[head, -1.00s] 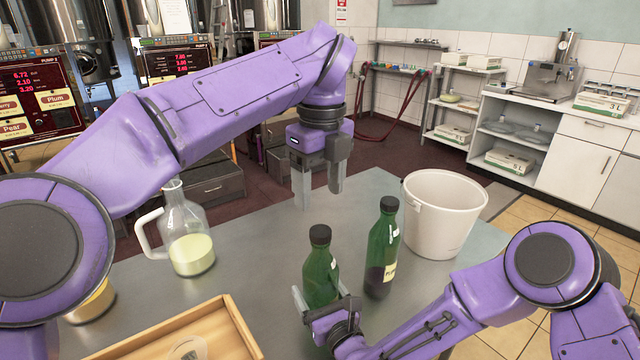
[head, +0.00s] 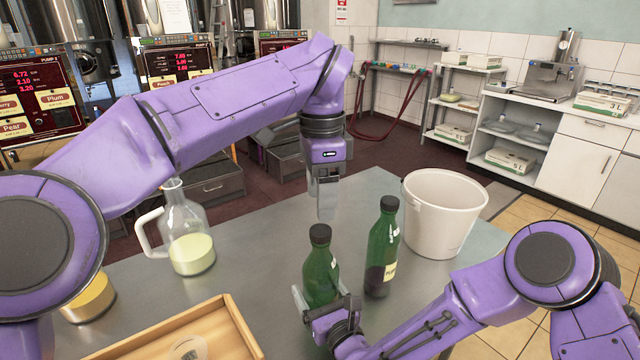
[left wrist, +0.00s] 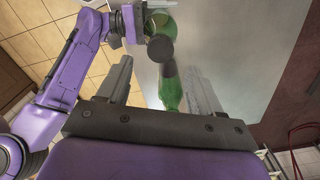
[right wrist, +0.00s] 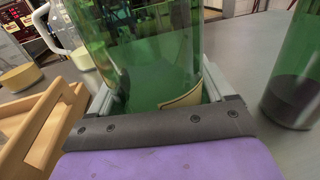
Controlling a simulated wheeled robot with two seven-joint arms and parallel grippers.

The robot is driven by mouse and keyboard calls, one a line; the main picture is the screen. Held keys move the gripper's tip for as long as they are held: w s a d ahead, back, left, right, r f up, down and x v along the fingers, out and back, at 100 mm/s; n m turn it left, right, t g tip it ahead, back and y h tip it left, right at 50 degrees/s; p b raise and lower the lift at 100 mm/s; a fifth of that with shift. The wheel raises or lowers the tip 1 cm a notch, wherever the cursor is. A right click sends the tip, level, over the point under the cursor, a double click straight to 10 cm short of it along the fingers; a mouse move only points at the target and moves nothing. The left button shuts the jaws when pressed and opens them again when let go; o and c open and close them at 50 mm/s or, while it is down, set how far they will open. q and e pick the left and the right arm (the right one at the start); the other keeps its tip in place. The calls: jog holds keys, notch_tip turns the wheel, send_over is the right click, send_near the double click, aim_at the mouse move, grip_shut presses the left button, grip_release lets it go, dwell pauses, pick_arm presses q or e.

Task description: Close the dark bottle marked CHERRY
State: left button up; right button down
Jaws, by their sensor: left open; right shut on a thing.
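A green bottle (head: 320,276) with a black cap (head: 320,234) stands upright at the table's front. My right gripper (head: 326,305) is shut around its lower body; the right wrist view shows the bottle (right wrist: 150,60) between the fingers. Only its label's edge shows, so I cannot read a name. My left gripper (head: 327,207) is open and empty, fingers down, above and behind the cap. In the left wrist view the cap (left wrist: 160,48) lies beyond the open fingers. I see no readable CHERRY mark on either bottle.
A second capped green bottle (head: 382,250) with dark liquid, its label partly readable as "PL", stands close right. A white bucket (head: 440,215) is behind it. A glass jug (head: 188,240) with pale liquid stands left, and a wooden tray (head: 240,325) lies at front left.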

aim_at(321, 230)
pick_arm(q)
notch_tip(321, 230, down, 6)
jog(key=shift+f, duration=0.25)
jog(key=shift+c, duration=0.3)
jog(key=c, duration=1)
jog(key=shift+c, duration=0.2)
